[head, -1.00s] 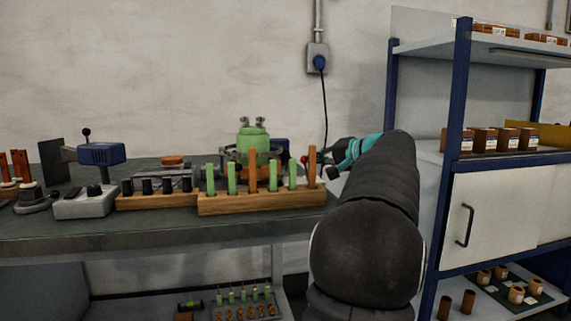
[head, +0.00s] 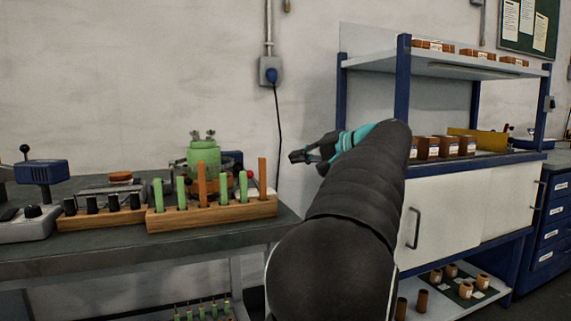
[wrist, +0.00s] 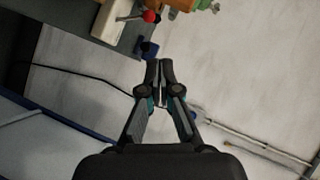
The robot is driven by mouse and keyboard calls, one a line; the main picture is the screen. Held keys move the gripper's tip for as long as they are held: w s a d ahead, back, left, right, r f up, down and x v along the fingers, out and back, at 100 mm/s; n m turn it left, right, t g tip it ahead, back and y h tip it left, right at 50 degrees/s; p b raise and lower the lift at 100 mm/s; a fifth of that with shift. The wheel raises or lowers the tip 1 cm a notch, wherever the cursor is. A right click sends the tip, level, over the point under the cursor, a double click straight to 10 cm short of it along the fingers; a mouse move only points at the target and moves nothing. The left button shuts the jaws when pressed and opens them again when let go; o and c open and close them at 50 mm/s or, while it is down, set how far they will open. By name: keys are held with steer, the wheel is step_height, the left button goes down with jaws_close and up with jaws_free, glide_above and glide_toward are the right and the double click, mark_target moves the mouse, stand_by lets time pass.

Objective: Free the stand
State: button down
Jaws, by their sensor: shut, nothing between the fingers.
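A wooden block rack (head: 215,211) stands near the front edge of the grey bench, holding several green and orange upright bars. Behind it is a green-bodied device (head: 204,157), its lower part partly hidden by the bars. A red ball knob (head: 249,174) shows beside it, and also at the top of the wrist view (wrist: 150,16). I cannot tell which item is the stand. My gripper (head: 294,157) is shut and empty, in the air right of the rack and touching nothing. In the wrist view its fingertips (wrist: 160,66) are together.
A smaller rack with black pegs (head: 102,214) and a blue-headed device (head: 42,172) stand on the bench (head: 95,251) to the left. A blue-framed shelf (head: 402,85) with a white cabinet is at the right. A cable (head: 278,130) hangs on the wall.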

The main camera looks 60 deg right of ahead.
steer(key=shift+s+a+r, duration=0.1)
steer(key=shift+s+r, duration=0.15)
steer(key=shift+s, duration=0.2)
steer(key=shift+s+a+r, duration=0.1)
steer(key=shift+s+r, duration=0.1)
steer(key=shift+s, duration=0.25)
